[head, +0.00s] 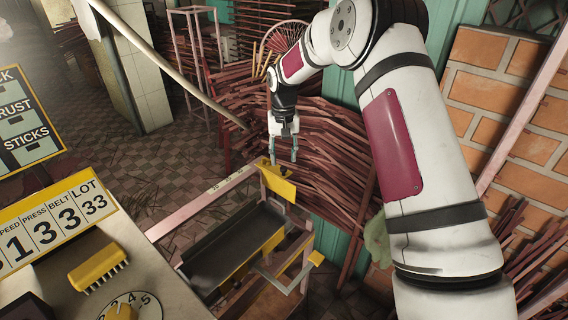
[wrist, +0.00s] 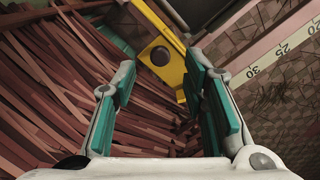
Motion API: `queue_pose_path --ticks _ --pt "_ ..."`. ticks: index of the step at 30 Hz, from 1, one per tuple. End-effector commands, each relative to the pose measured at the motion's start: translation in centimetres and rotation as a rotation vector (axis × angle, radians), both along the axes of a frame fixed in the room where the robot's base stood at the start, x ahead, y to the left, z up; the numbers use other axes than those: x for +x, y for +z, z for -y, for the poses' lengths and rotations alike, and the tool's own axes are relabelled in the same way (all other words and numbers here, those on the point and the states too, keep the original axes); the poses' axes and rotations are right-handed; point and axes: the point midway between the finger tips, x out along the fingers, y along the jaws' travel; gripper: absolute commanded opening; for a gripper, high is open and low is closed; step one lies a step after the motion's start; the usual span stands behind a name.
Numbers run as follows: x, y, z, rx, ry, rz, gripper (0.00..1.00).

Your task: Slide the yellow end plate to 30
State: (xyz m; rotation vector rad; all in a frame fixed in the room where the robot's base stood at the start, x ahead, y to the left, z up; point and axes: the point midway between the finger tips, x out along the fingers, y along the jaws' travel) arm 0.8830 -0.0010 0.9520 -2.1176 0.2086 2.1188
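The yellow end plate (head: 281,184) stands upright at the far end of the dark belt trough in the head view, with a dark round knob near its top. In the wrist view the plate (wrist: 176,72) and its knob (wrist: 160,56) lie beyond and between my fingertips. My gripper (head: 283,160) points down just over the plate, its teal fingers apart and empty; it also shows in the wrist view (wrist: 162,80). Whether a finger touches the plate cannot be told. A pale scale rail (wrist: 266,58) reads 20, 25 and 30, with 30 nearest the plate.
The dark trough (head: 232,246) runs toward the camera from the plate. A yellow-tipped bent handle (head: 316,258) sticks out at its right. Bundles of reddish sticks (head: 335,150) stand close behind my gripper. A control panel with a dial (head: 122,311) is at lower left.

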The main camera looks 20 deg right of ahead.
Motion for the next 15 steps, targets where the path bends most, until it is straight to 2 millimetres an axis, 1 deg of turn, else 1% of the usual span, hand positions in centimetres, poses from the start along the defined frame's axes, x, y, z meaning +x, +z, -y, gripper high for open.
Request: queue_pose_path --ticks 1,6,10,15 --pt "-0.1 -0.9 0.0 0.001 0.0 -0.004 0.39" --pt "-0.1 -3.0 0.0 0.0 0.0 -0.002 0.39" --pt "0.0 -3.7 0.0 0.0 -0.001 0.0 0.39" --pt "0.0 -4.0 0.0 0.0 0.0 0.0 0.39"
